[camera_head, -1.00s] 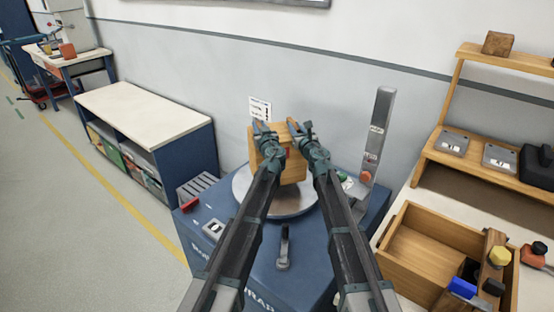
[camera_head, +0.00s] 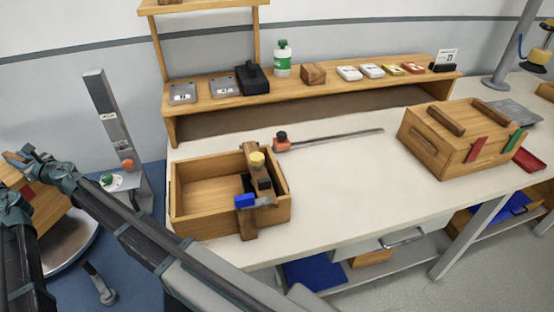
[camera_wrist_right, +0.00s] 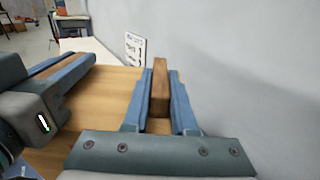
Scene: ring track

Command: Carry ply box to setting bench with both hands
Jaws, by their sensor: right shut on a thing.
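The ply box (camera_head: 35,225) is at the left edge of the head view, partly hidden by my arms, at the round metal plate (camera_head: 72,240) of a blue machine. My right gripper (camera_head: 14,160) is shut on a wooden handle bar (camera_wrist_right: 160,88) on the box top, clear in the right wrist view. My left gripper shows at the left of the wrist view (camera_wrist_right: 75,65), its fingers around the other handle bar. I cannot tell whether the box touches the plate. A white-topped bench (camera_head: 330,190) stands to the right.
An open wooden tray (camera_head: 205,225) with a clamp-like tool sits at the bench's left end. A steel bar lies behind it. Another wooden box (camera_head: 455,145) with two handles stands on the right. A shelf (camera_head: 300,92) runs along the back. The bench middle is clear. A grey post (camera_head: 112,125) rises beside the machine.

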